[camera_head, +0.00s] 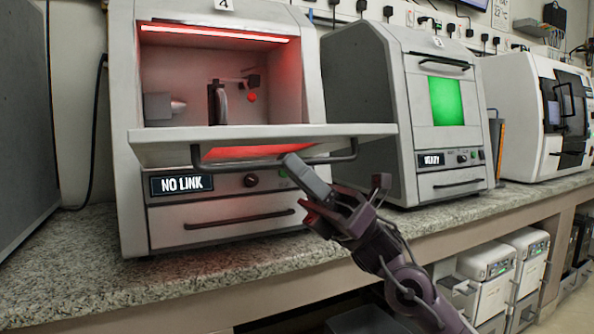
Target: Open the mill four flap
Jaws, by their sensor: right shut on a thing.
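The mill marked 4 (130,190) stands at the left on the granite bench. Its flap (160,148) is swung out from the front and sticks out roughly level, leaving the red-lit chamber (190,70) uncovered. A spindle and a small fixture show inside. A dark bar handle (225,163) runs along the flap. My right gripper (297,166) reaches up from the lower right and is shut on this handle, near its middle. The fingertips partly hide the bar. My left gripper is not in view.
A display (181,185) on the mill reads NO LINK, above a closed drawer (220,226). A second mill (400,110) with a green window and READY display stands close at the right. A white machine (520,110) stands farther right. White boxes (485,290) sit under the bench.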

